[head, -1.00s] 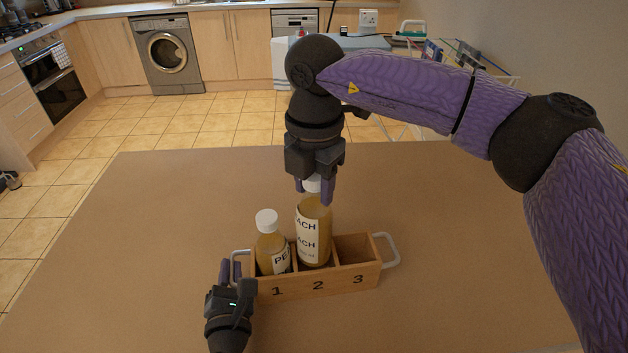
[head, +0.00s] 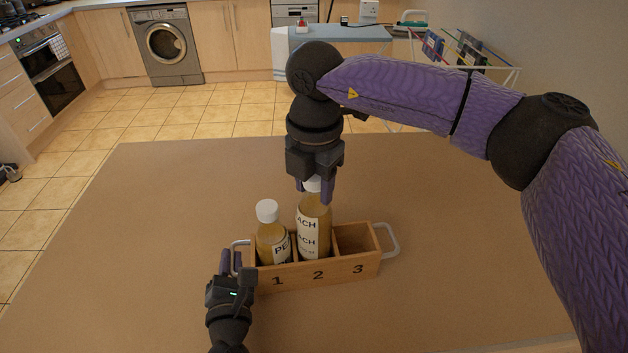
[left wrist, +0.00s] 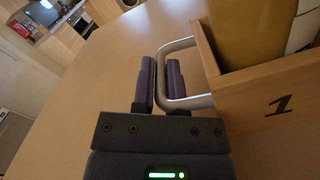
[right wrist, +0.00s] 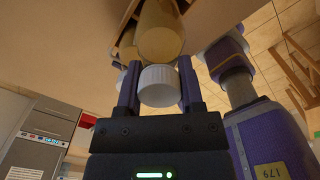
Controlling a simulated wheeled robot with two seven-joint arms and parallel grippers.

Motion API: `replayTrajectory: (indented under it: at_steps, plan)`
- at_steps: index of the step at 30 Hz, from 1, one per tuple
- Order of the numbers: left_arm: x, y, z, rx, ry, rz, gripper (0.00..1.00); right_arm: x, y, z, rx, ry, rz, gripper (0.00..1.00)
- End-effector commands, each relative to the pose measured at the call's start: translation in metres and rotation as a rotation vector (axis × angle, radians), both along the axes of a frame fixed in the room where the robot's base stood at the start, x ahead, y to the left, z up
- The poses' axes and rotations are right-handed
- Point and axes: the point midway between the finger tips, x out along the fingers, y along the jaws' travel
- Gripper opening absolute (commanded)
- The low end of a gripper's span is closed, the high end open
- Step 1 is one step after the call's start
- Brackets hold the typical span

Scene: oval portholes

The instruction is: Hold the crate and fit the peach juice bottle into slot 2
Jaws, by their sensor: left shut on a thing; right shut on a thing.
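The wooden crate (head: 298,279) has three slots numbered 1 to 3 and a metal handle at each end. My left gripper (head: 231,263) is shut on its left handle; the left wrist view shows this handle (left wrist: 181,102) between the fingers. The peach juice bottle (head: 314,222), yellowish with a white cap, stands upright with its lower part inside slot 2. My right gripper (head: 314,190) is shut on its top from above; the right wrist view shows the white cap (right wrist: 159,86) between the fingers. The front wall hides the bottle's base, so I cannot tell whether it touches the floor.
Another yellowish bottle (head: 271,238), with a white cap and a label starting "PE", stands in slot 1, close beside the peach bottle. Slot 3 (head: 354,239) is empty. The brown table (head: 150,230) is clear around the crate.

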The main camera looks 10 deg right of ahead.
Motion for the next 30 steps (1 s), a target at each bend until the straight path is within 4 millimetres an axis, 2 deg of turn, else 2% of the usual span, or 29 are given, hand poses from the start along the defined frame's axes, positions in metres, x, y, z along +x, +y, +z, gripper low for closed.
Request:
replayTrajectory:
  at_steps: [21,30]
  plan:
    - [-0.001,0.0,-0.002,0.0,0.005,-0.002,0.0,0.0,0.0,-0.019,0.001,0.001,0.0,0.0]
    - [-0.001,0.0,-0.002,0.0,0.004,-0.002,0.0,0.0,0.0,-0.02,0.001,-0.001,0.0,0.0]
